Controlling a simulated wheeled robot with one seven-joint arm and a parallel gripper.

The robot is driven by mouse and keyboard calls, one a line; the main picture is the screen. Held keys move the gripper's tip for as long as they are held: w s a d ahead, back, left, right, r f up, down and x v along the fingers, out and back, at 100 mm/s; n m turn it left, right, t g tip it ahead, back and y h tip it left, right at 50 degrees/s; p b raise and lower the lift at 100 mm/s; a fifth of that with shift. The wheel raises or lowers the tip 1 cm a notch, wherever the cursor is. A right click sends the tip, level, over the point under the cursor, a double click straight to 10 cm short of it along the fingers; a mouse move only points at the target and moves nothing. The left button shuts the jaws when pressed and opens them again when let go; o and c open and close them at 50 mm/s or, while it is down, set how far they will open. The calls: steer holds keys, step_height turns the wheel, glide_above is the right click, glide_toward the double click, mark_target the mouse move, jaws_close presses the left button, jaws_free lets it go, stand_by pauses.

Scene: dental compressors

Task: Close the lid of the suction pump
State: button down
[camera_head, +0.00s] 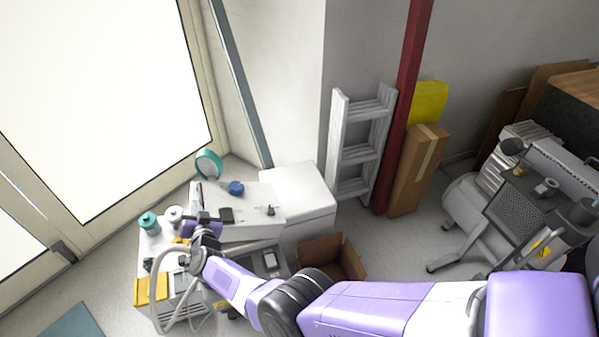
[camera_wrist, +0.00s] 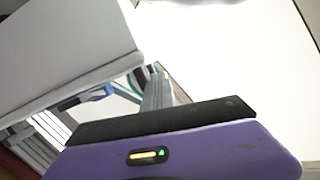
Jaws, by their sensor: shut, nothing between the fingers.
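The suction pump appears to be the white unit (camera_head: 151,262) at the lower left of the head view, with hoses and yellow parts at its front. A pale panel (camera_head: 262,203) stands behind my gripper, with a blue knob and dark fittings on it. I cannot tell for sure whether it is the lid. My gripper (camera_head: 203,226) is shut and empty, over the unit and close to the panel's left end; contact cannot be made out. In the wrist view, a large pale panel (camera_wrist: 65,50) fills the upper left, beyond the purple gripper body. The fingertips are hidden there.
A teal-rimmed round part (camera_head: 208,164) and teal-capped jar (camera_head: 149,222) are near the unit. A white cabinet (camera_head: 303,196), open cardboard box (camera_head: 348,264), ladder (camera_head: 358,155) and red post (camera_head: 408,90) stand to the right. A compressor (camera_head: 477,207) is far right. Grey floor lies between.

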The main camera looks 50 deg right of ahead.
steer(key=shift+w+a+f+b, duration=0.25)
steer(key=shift+a+f+b, duration=0.1)
steer(key=shift+f+b, duration=0.25)
steer(key=shift+w+a+f+b, duration=0.3)
steer(key=shift+a+f+b, duration=0.05)
steer(key=shift+f+b, duration=0.3)
steer(key=shift+w+a+f+b, duration=0.25)
steer(key=shift+a+f+b, duration=0.1)
steer(key=shift+f+b, duration=0.25)
